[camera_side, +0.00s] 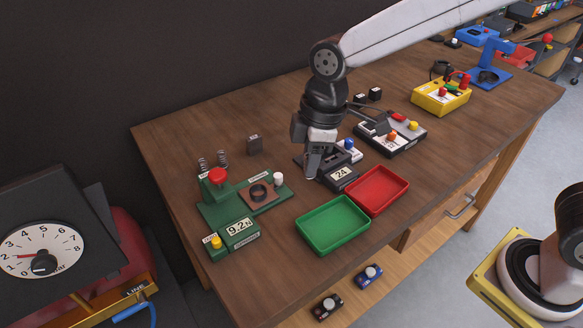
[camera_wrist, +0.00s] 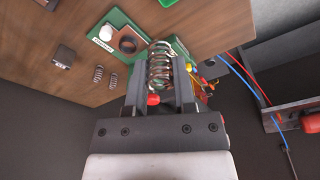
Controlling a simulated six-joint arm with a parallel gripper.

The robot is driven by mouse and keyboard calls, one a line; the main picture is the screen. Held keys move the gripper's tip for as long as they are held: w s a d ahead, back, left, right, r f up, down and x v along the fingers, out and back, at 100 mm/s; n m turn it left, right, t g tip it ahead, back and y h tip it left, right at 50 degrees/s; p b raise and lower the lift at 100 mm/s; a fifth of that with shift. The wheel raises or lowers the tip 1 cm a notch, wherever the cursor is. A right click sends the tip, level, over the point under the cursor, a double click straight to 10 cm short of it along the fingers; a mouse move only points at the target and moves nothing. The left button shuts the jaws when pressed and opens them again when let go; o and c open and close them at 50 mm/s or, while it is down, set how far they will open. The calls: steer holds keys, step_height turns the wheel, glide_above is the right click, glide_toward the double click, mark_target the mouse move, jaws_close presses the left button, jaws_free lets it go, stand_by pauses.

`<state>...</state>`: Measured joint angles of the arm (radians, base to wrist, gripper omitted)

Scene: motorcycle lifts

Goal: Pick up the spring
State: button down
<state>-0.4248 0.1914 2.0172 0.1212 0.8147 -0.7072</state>
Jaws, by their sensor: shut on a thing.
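A coiled metal spring (camera_wrist: 160,66) stands between the two dark fingers of my gripper (camera_wrist: 158,60) in the wrist view. The fingers are shut on its sides. In the side view, my gripper (camera_side: 313,174) is above the table, near the small scale reading 24 (camera_side: 341,175); the held spring cannot be made out there. Two more springs stand upright on the table behind the green press, one at the left (camera_side: 203,165) and one at the right (camera_side: 222,159). They also show in the wrist view, left (camera_wrist: 98,74) and right (camera_wrist: 113,80).
A green tester with a red knob (camera_side: 217,176) reads 9.2N. A green tray (camera_side: 332,224) and a red tray (camera_side: 378,190) lie along the front edge. A dark block (camera_side: 254,145) and a yellow-buttoned device (camera_side: 391,136) stand farther back. The table's left rear area is mostly clear.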

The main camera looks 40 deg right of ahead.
steer(key=shift+s+d+r, duration=0.15)
steer(key=shift+s+r, duration=0.05)
steer(key=shift+s, duration=0.2)
steer(key=shift+s+d+r, duration=0.15)
steer(key=shift+s+r, duration=0.05)
steer(key=shift+s, duration=0.2)
steer(key=shift+f, duration=0.1)
step_height(320, 180, down, 6)
steer(key=s+d+m, duration=0.2)
steer(key=d+m, duration=0.1)
steer(key=shift+s+m, duration=0.2)
steer(key=shift+m, duration=0.1)
glide_above(330, 226)
steer(key=shift+s+d+f, duration=0.1)
steer(key=shift+f, duration=1)
steer(key=shift+s+d+f, duration=0.1)
steer(key=shift+f, duration=1)
steer(key=shift+f, duration=0.1)
steer(key=shift+f, duration=1.65)
